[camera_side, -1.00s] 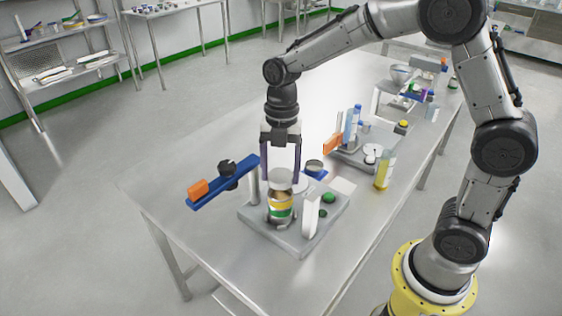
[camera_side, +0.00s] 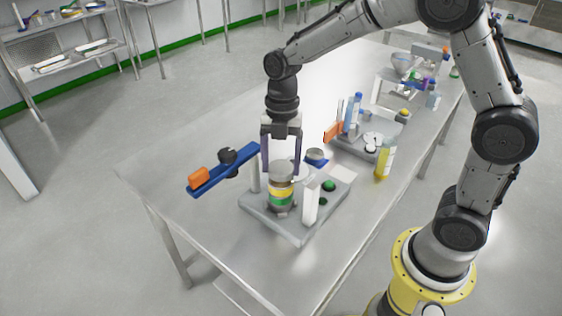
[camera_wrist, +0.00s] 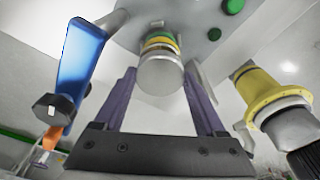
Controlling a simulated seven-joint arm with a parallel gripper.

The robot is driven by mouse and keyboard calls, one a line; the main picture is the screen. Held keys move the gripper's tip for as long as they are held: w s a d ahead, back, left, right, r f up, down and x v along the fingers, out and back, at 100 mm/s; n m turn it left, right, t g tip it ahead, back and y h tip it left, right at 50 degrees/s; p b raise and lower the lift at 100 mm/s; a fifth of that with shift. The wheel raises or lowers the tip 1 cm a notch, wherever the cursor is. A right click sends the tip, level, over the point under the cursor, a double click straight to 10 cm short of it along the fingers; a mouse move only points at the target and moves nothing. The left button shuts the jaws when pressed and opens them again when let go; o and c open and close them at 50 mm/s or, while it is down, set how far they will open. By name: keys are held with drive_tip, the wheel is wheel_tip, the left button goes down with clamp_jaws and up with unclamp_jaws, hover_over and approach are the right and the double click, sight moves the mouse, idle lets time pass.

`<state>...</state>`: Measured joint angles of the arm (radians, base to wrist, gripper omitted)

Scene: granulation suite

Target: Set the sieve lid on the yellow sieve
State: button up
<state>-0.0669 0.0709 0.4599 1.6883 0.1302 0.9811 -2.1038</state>
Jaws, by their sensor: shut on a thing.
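My gripper (camera_side: 281,170), with purple fingers, points down and is shut on the grey round sieve lid (camera_side: 281,171). The lid is level over a short stack with a yellow band, the yellow sieve (camera_side: 281,192), and a green band (camera_side: 281,202) below it. In the wrist view, the lid (camera_wrist: 160,76) lies between my fingertips (camera_wrist: 160,78), in line with the yellow sieve (camera_wrist: 160,42). I see no clear gap between lid and sieve, but cannot tell whether the lid is fully seated.
The stack stands on a grey base (camera_side: 290,228) with a white upright block (camera_side: 311,203) and green knobs (camera_side: 328,186). A blue bar (camera_side: 225,170) with an orange block (camera_side: 198,178) is at left. A yellow bottle (camera_side: 384,160) stands to the right.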

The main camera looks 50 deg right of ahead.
sight(281, 167)
drive_tip(key=shift+f, duration=0.85)
idle(1.6)
drive_tip(key=o, duration=1.4)
drive_tip(key=shift+r, duration=4)
